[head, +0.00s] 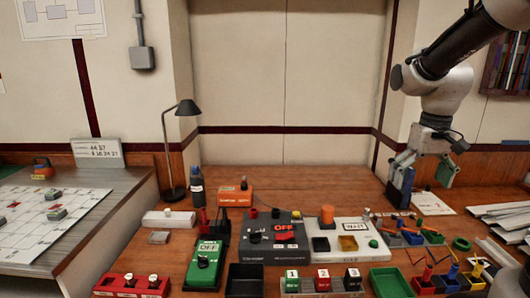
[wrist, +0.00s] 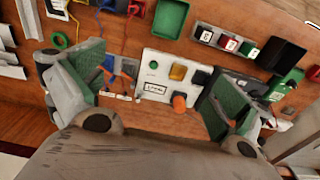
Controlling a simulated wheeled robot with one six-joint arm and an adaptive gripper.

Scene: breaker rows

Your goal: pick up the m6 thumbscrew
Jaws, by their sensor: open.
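My gripper (head: 424,188) hangs open and empty over the right part of the wooden bench, pointing down. In the wrist view its two green-padded fingers stand wide apart, with a white panel with a "WAIT" label (wrist: 155,88) visible between them. Below the gripper in the head view is a low grey tray (head: 428,239) with small coloured parts and white tags along its back edge. I cannot pick out the M6 thumbscrew for sure; the parts there are too small, and in the wrist view the left finger partly hides them.
An orange knob (head: 327,214) stands up from the white panel. A dark box marked OFF (head: 285,236) is left of it. A green tray (head: 391,282), a black bin (head: 244,280) and numbered blocks (head: 322,280) line the front. A lamp (head: 171,150) stands at the back left. The back middle is clear.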

